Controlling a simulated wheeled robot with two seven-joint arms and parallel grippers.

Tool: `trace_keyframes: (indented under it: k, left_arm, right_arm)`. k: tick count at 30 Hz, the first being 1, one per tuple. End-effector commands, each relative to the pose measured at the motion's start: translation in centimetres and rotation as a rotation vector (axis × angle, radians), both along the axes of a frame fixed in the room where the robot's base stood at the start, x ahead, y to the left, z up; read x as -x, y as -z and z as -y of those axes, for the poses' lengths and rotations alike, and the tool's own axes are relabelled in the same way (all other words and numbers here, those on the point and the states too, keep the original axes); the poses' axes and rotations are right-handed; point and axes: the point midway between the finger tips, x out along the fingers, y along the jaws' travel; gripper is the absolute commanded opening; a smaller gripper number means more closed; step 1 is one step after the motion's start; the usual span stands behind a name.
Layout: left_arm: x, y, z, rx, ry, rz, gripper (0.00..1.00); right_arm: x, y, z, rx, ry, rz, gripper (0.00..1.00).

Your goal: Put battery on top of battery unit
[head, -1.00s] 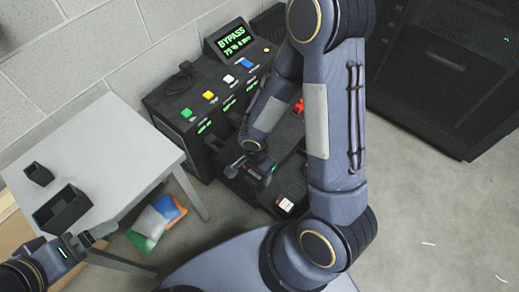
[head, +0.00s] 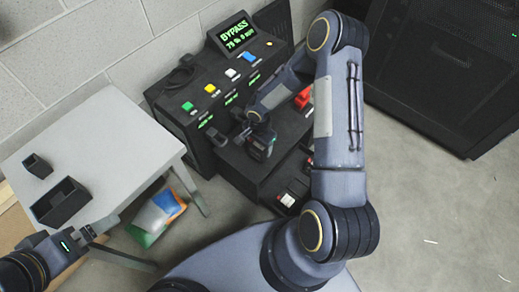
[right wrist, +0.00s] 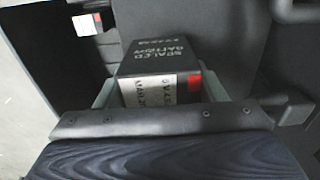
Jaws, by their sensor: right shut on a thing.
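The battery unit (head: 205,104) is a black cabinet with a green-lit BYPASS screen (head: 237,33) and coloured buttons, against the wall in the head view. My right gripper (head: 260,146) is over its lower front ledge. It is shut on a dark battery (right wrist: 160,57), which shows lettering, a white label and a red patch in the right wrist view. Whether the battery touches the ledge is unclear. Another battery (head: 291,196) with a white label sits low in the unit's front. My left gripper (head: 97,229) is by the table edge; its jaw opening is unclear.
A grey table (head: 105,130) stands at left with two small dark open boxes (head: 64,202) (head: 37,166) on it. Coloured packs (head: 157,213) lie on the floor beneath. A red part (head: 303,97) sits on the unit's ledge. A black rack (head: 445,70) stands at right.

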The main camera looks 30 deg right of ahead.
Motion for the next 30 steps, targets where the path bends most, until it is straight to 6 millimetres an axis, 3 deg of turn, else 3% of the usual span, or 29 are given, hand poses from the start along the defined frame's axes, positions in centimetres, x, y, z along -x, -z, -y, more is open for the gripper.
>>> trace_keyframes:
  k: [3,6,19,20,24,30]
  left_arm:
    - [0.0,0.9,0.0,0.000,0.000,0.000,1.00]
    - [0.0,1.1,0.0,0.000,0.000,0.000,1.00]
    - [0.0,1.5,0.0,0.000,0.000,0.000,1.00]
    - [0.0,1.4,0.0,0.000,0.000,0.000,1.00]
    - [0.0,1.4,0.0,0.000,0.000,0.000,1.00]
    - [0.0,1.4,0.0,0.000,0.000,0.000,1.00]
  right_arm:
    - [0.0,2.1,0.0,-0.001,0.000,-0.001,0.15]
    - [0.0,3.0,0.0,0.000,0.001,0.000,0.15]
    - [-0.1,3.4,0.0,0.000,0.000,0.002,0.15]
    - [0.0,3.3,0.0,0.000,0.001,0.000,0.67]
    - [0.0,3.3,0.0,0.000,0.001,0.000,0.85]
    - [0.0,3.3,0.0,0.000,0.001,0.000,0.85]
